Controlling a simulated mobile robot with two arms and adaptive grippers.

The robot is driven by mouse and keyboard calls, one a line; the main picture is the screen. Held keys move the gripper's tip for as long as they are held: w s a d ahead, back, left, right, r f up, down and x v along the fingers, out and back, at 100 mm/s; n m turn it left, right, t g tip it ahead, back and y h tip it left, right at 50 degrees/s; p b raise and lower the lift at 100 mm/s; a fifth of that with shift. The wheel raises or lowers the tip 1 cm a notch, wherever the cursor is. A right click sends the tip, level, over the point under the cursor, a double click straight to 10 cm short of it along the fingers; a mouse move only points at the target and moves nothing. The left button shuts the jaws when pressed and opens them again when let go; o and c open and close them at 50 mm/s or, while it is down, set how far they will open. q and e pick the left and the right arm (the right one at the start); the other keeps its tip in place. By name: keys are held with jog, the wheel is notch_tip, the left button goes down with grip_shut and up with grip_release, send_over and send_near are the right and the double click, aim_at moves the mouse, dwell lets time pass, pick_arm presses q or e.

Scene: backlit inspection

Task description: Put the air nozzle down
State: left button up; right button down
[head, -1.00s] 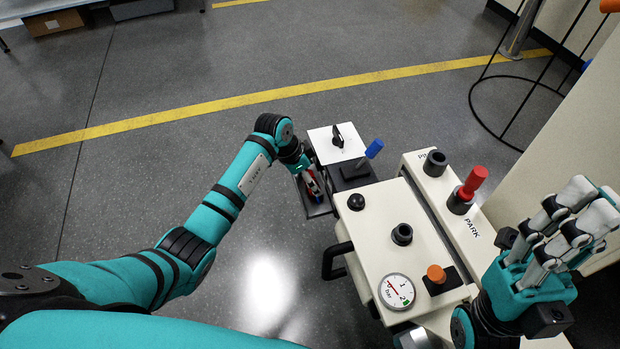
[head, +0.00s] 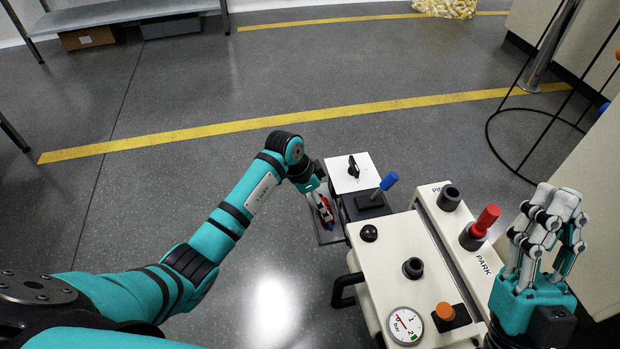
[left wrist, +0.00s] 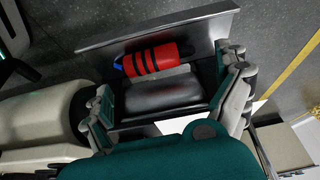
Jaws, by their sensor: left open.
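The air nozzle (left wrist: 150,60), as I take it, is a red cylinder with black bands and a blue end. It lies in a grey metal tray (left wrist: 205,22) at the cart's side; its red part also shows in the head view (head: 326,213). My left gripper (left wrist: 170,98) is open, with fingers on both sides and the nozzle apart from them, beyond their tips. In the head view my left gripper (head: 317,196) is over the tray and partly hides it. My right gripper (head: 548,215) is above the cart's right side, fingers upward; its opening is unclear.
The cream cart (head: 385,255) carries a gauge (head: 406,325), an orange button (head: 445,311), a red-handled lever (head: 485,222) and black knobs. A wire frame (head: 490,135) is at right.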

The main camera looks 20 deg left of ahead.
pick_arm(q)
jog(key=p+v, duration=0.3)
jog(key=v, duration=0.5)
jog(key=s+d+r+m+t+h, duration=0.3)
jog(key=s+d+r+m+h, duration=0.1)
jog(key=d+r+h, duration=0.4)
jog(key=s+d+r+m+t+h, duration=0.35)
jog(key=d+r+h, duration=0.25)
jog(key=d+r, duration=0.4)
jog(key=s+a+r+n+t+y, duration=0.1)
jog(key=s+a+r+n+t, duration=0.1)
jog(key=a+r+n+t, duration=0.45)
jog(key=s+a+f+n+t+y, duration=0.2)
jog(key=s+a+f+n+y, duration=0.2)
jog(key=n+y, duration=0.4)
jog(key=y, duration=0.3)
jog(key=shift+a+n+t+y, duration=0.3)
jog(key=shift+y, duration=0.1)
pick_arm(e)
jog(key=w+f+g+h, duration=0.3)
jog(key=w+f+g, duration=0.5)
jog(key=f, duration=0.4)
jog(key=shift+f+g+h, duration=0.3)
jog(key=shift+f+g, duration=0.05)
jog(key=shift+g, duration=0.55)
